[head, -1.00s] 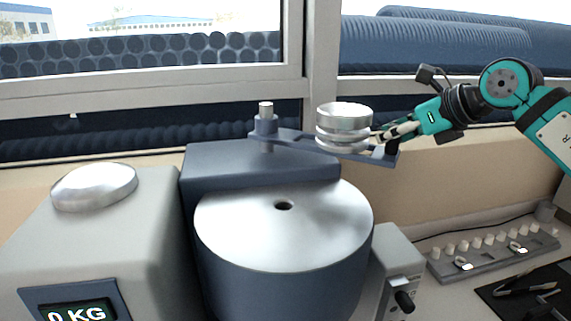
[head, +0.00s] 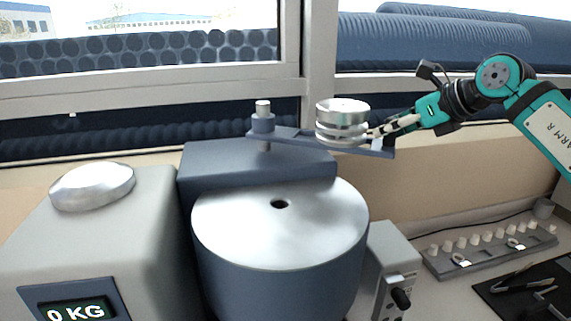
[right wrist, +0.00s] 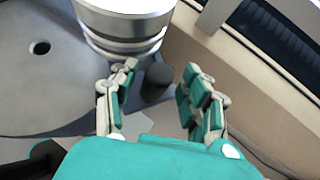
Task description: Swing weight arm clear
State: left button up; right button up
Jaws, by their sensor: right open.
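The weight arm (head: 291,135) is a dark blue-grey bar on a post (head: 263,122) behind the melt-flow barrel. It extends to the right, past the barrel's round top (head: 250,235). A stacked silver weight (head: 342,122) sits on it; its lower part also shows in the right wrist view (right wrist: 125,25). My right gripper (head: 372,135) is at the arm's outer end, beside the weight. In the right wrist view its fingers (right wrist: 160,75) are spread, with a dark round knob (right wrist: 158,76) between them near the tips. I cannot tell whether they touch it. My left gripper is not in view.
A scale (head: 100,235) reading 0 KG stands at the left. A small control box (head: 392,262) stands right of the barrel. A grey rack (head: 490,255) with several white pieces and a black mat (head: 525,290) with tools lie at the right. The window wall is close behind.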

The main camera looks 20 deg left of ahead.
aim_at(393, 118)
jog(key=shift+a+r, duration=0.3)
jog(key=shift+r, duration=0.5)
notch_tip(393, 118, up, 2)
jog(key=shift+d, duration=0.15)
jog(key=shift+r, duration=1.2)
